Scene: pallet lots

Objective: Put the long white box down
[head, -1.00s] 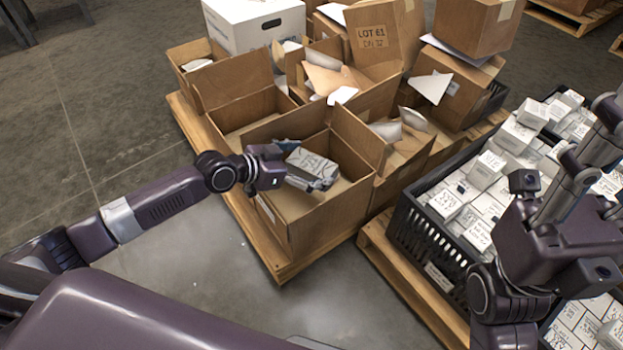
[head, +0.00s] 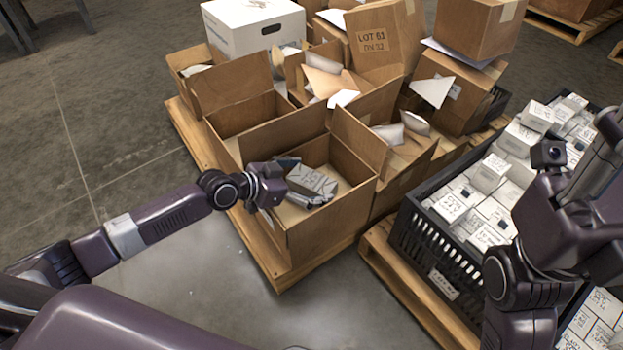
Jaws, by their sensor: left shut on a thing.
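The long white box (head: 313,181), with dark markings on its face, is inside the open front cardboard carton (head: 329,220). My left gripper (head: 302,183) reaches over the carton's left wall and is shut on the white box. The box is tilted in the picture and sits below the carton's rim. I cannot tell whether it touches the carton floor. My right gripper (head: 592,160) is over the black crate at the right edge, partly cut off, and its jaws are unclear.
The carton stands on a wooden pallet (head: 277,277) with several other open cartons and a white lidded box (head: 240,36). A black crate (head: 424,252) full of small white boxes stands on another pallet to the right. Bare floor lies left and in front.

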